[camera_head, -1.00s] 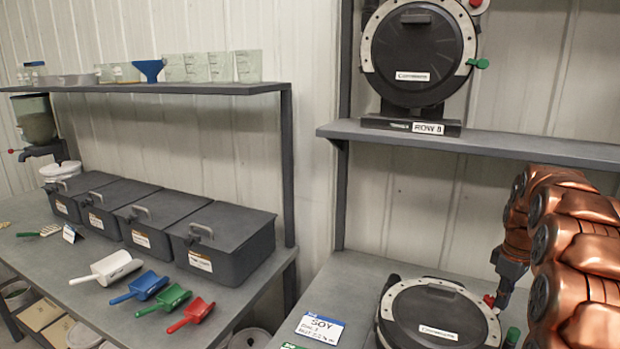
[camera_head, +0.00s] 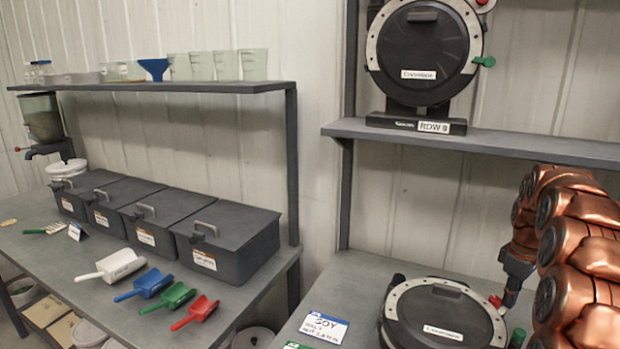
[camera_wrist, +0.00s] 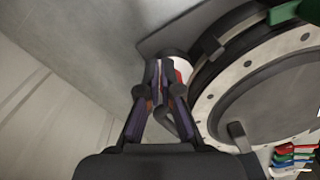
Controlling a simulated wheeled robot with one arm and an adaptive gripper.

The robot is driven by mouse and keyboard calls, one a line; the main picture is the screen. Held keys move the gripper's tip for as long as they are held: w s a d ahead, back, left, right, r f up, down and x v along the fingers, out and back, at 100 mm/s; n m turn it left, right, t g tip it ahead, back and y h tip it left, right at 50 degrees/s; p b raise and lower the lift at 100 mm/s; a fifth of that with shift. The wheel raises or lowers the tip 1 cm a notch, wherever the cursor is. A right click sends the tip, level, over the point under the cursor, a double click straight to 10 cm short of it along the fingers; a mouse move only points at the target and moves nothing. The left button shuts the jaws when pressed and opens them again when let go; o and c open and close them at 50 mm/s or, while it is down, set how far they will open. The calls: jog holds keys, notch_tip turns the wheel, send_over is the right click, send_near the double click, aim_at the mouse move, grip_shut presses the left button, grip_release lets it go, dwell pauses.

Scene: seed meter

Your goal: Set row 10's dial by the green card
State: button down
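A round black seed meter (camera_head: 440,318) with a pale rim lies on the bench at the lower right; no row number shows on it. A small red part (camera_head: 495,300) sits at its rim by my gripper (camera_head: 516,272). In the wrist view, my gripper (camera_wrist: 159,72) has its fingertips close together in front of a white and red round part (camera_wrist: 181,68) beside the meter's rim (camera_wrist: 232,77). I cannot tell whether they touch or hold it. A card with a green edge (camera_head: 297,346) is cut off at the bottom; its text is out of view.
A blue-edged SOY card (camera_head: 323,327) lies left of the meter. Lidded bins (camera_head: 225,240) and coloured scoops (camera_head: 176,297) fill the left bench. A green knob (camera_head: 517,337) is close to my arm.

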jog(key=shift+d+r, duration=0.1)
jog(key=shift+d, duration=0.05)
jog(key=r+p, duration=0.1)
jog(key=r, duration=0.2)
jog(key=r+p, duration=0.1)
jog(key=r, duration=0.1)
jog(key=shift+s+d+r, duration=0.1)
jog(key=shift+s+r, duration=0.1)
jog(key=shift+r, duration=0.2)
